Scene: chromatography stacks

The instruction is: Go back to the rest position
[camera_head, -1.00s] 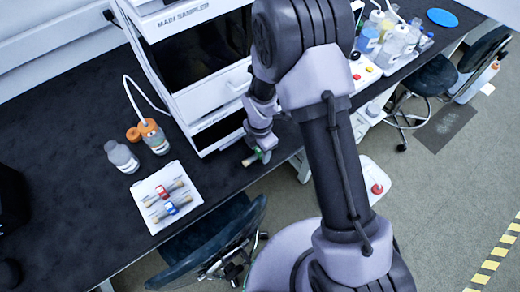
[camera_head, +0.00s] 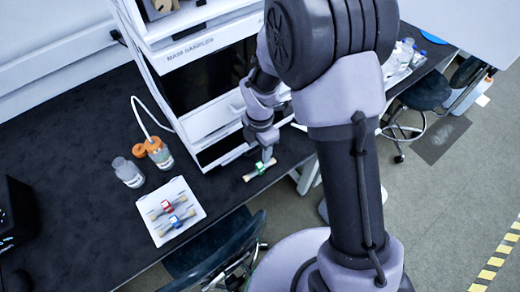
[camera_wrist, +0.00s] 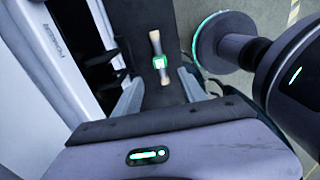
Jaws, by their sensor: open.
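A column with a green clip (camera_head: 260,170) and tan ends lies on the black bench close to its front edge, in front of the main sampler. In the wrist view the green-clipped column (camera_wrist: 160,62) shows beyond and between my two fingers, apart from them. My gripper (camera_head: 268,153) is just above this column in the head view. In the wrist view my gripper (camera_wrist: 160,88) is open and empty. My upper arm hides part of the bench to the right.
The white main sampler stack (camera_head: 205,80) stands right behind my gripper. To the left, a white tray (camera_head: 195,226) holds red- and blue-clipped columns, with a grey-capped bottle (camera_head: 128,173) and an orange-capped bottle (camera_head: 159,153) behind it. A dark chair (camera_head: 215,243) stands below the bench edge.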

